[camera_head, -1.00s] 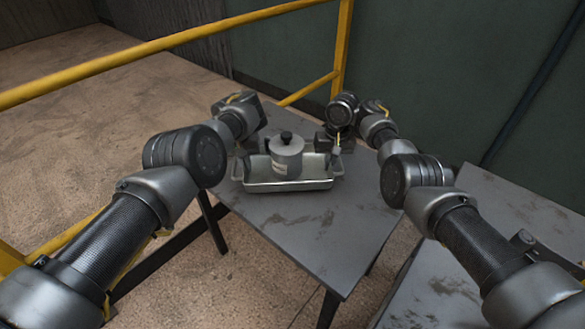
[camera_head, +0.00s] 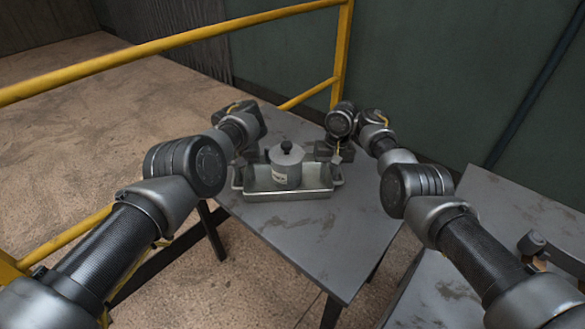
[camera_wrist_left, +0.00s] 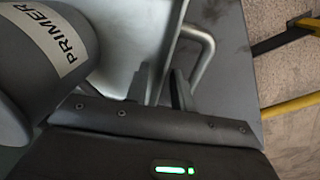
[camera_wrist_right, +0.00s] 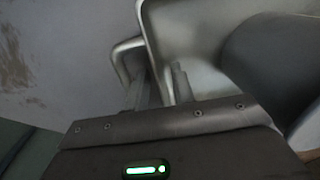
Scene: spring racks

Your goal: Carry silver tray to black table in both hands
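The silver tray (camera_head: 290,195) is over the far part of a dark grey table (camera_head: 330,240) in the head view; whether it touches the top cannot be told. A grey lidded pot (camera_head: 287,168) stands in it, with a PRIMER label in the left wrist view (camera_wrist_left: 52,40). My left gripper (camera_wrist_left: 163,85) is at the tray's left end, fingers either side of its wall beside the handle loop. My right gripper (camera_wrist_right: 160,85) is likewise at the right end. Both seem shut on the tray; finger contact is partly hidden.
A second dark grey table (camera_head: 525,215) stands at the right, close to the first, with a narrow gap between them. Yellow rails (camera_head: 150,50) run along the left and behind. A green-grey wall (camera_head: 430,70) rises at the back. The near part of the first table is bare.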

